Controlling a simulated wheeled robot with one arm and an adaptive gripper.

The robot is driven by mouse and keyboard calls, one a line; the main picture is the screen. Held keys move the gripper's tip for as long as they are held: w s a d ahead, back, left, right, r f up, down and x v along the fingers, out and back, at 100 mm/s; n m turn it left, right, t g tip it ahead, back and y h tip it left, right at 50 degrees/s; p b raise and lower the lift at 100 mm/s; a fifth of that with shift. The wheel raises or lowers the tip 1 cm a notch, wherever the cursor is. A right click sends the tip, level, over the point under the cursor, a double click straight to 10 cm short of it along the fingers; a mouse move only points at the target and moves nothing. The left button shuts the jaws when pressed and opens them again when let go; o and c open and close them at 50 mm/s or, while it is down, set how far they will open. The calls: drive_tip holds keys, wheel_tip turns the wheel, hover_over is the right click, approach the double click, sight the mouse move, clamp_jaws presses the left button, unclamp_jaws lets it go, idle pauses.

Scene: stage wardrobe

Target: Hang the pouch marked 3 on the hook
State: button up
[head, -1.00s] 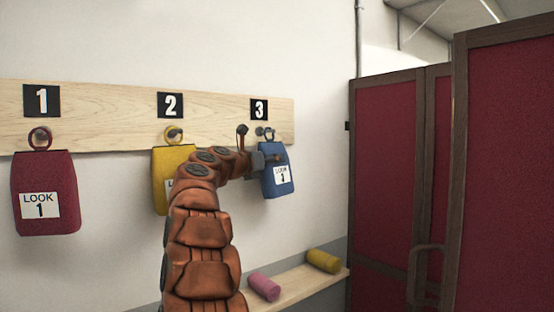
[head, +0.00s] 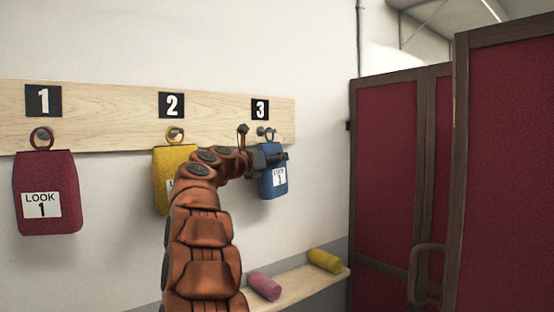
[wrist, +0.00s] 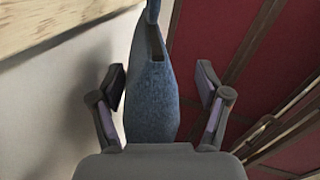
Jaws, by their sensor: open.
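A blue pouch (head: 273,181) with a white label hangs below the plate numbered 3 (head: 260,109); the label's digit is too small and partly covered to read. Its ring (head: 270,134) is at the hook under that plate, but I cannot tell for sure that the hook passes through it. My gripper (head: 279,157) is at the pouch's upper part. In the wrist view, the open fingers of my gripper (wrist: 161,82) stand on either side of the blue pouch (wrist: 151,100), with a gap at the right and a very narrow one at the left.
A red pouch (head: 47,190) labelled LOOK 1 hangs under plate 1. A yellow pouch (head: 160,180) hangs under plate 2, partly behind my arm. A shelf (head: 295,286) below holds pink (head: 264,286) and yellow (head: 325,261) rolls. Red folding screens (head: 385,180) stand at the right.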

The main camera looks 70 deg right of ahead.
drive_tip(key=v, duration=1.2)
drive_tip(key=shift+s, duration=0.1)
